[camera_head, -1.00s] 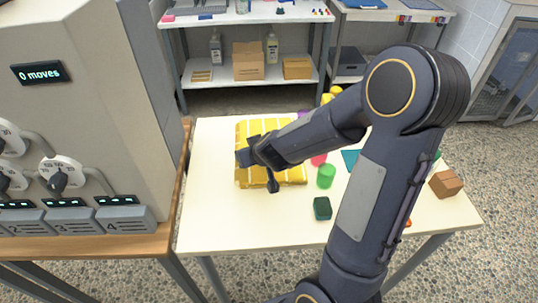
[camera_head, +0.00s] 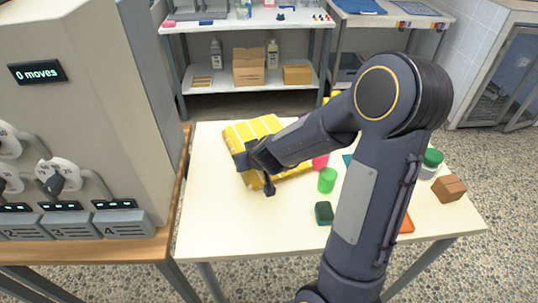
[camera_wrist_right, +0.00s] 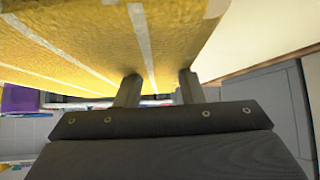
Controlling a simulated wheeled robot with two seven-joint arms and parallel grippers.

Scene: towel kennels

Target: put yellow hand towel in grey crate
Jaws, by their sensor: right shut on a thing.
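The yellow hand towel (camera_head: 250,132), with white stripes, is at the left back of the cream table. My right gripper (camera_head: 256,168) is shut on its near left edge. The towel sits askew and looks tilted; I cannot tell how much of it is clear of the table. In the right wrist view the towel (camera_wrist_right: 90,40) fills the upper left, with the gripper's fingers (camera_wrist_right: 158,88) at it. I cannot make out a crate that is surely the grey one. My left gripper is not in view.
On the table (camera_head: 225,235) stand a green cup (camera_head: 327,180), a dark green block (camera_head: 324,213), a brown box (camera_head: 449,188) and a green-lidded jar (camera_head: 432,160). My right arm hides part of the table. A grey machine (camera_head: 85,120) stands at left. The front left table area is clear.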

